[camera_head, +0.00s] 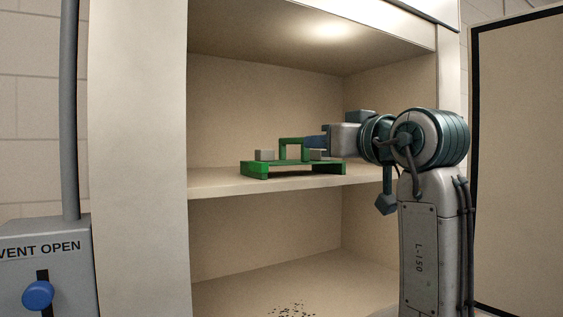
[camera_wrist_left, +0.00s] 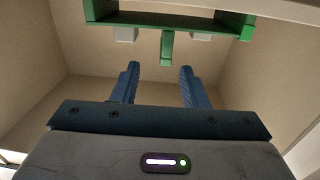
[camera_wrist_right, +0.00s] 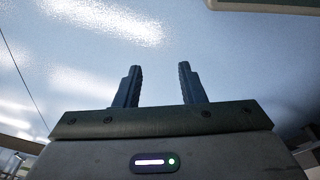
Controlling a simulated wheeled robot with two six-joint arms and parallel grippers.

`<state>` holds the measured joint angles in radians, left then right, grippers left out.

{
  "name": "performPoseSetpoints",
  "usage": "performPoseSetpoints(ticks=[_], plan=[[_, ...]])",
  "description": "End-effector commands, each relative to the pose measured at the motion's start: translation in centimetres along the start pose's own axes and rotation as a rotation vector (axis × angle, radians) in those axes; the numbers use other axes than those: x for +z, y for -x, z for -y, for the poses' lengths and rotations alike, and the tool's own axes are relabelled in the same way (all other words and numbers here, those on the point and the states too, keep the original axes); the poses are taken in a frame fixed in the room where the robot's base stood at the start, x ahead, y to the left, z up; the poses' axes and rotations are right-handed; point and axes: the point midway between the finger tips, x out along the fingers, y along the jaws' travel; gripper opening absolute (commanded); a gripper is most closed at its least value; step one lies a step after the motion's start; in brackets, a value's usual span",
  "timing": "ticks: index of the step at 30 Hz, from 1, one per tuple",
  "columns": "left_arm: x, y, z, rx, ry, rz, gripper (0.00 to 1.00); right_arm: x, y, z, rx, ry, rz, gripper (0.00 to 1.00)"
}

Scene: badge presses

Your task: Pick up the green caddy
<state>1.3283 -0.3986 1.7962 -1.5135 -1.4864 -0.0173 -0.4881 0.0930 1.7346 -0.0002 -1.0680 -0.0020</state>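The green caddy (camera_head: 285,172) stands upright on the cabinet's middle shelf, with an upright handle (camera_head: 291,142) at its middle. Grey blocks (camera_head: 265,155) sit on it on either side of the handle. My left gripper (camera_head: 307,143) is at handle height, just right of the handle in the head view. In the left wrist view the caddy (camera_wrist_left: 175,18) is at the top. Its handle (camera_wrist_left: 167,48) lies just beyond the parted, empty fingertips of my left gripper (camera_wrist_left: 160,68). My right gripper (camera_wrist_right: 160,68) is open and empty, away from the caddy.
The shelf board (camera_head: 215,182) has free room left of the caddy. A cabinet side wall (camera_head: 138,150) stands at left and an open door (camera_head: 518,160) at right. A lower compartment has dark specks (camera_head: 292,310). A "VENT OPEN" box (camera_head: 45,270) with a blue knob is at far left.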

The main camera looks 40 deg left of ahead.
Motion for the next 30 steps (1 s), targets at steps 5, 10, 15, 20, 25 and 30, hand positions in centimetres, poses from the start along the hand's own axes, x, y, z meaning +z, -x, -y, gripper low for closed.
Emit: performPoseSetpoints(ticks=[5,10,15,20,25,30], plan=[[-1.3,0.2,0.5,-0.013,0.011,-0.009,0.4,0.7,-1.1,0.0,0.0,-0.001,0.008,0.36],[-1.4,-0.5,0.5,-0.013,0.01,-0.008,0.4,2.2,-3.4,-0.1,-0.001,-0.004,0.019,0.36],[-1.3,-1.3,0.5,-0.013,0.01,-0.008,0.4,4.2,-5.7,-0.1,-0.001,-0.007,0.03,0.36],[-1.3,-2.0,0.5,-0.012,0.01,-0.008,0.4,6.2,-7.5,-0.1,-0.002,-0.009,0.039,0.36],[-1.2,-3.4,0.7,-0.016,0.01,-0.01,0.4,8.1,-9.0,-0.1,-0.002,-0.012,0.045,0.36],[-1.1,-4.9,0.6,-0.013,0.01,-0.009,0.4,9.2,-9.8,-0.1,-0.002,-0.013,0.048,0.36]])
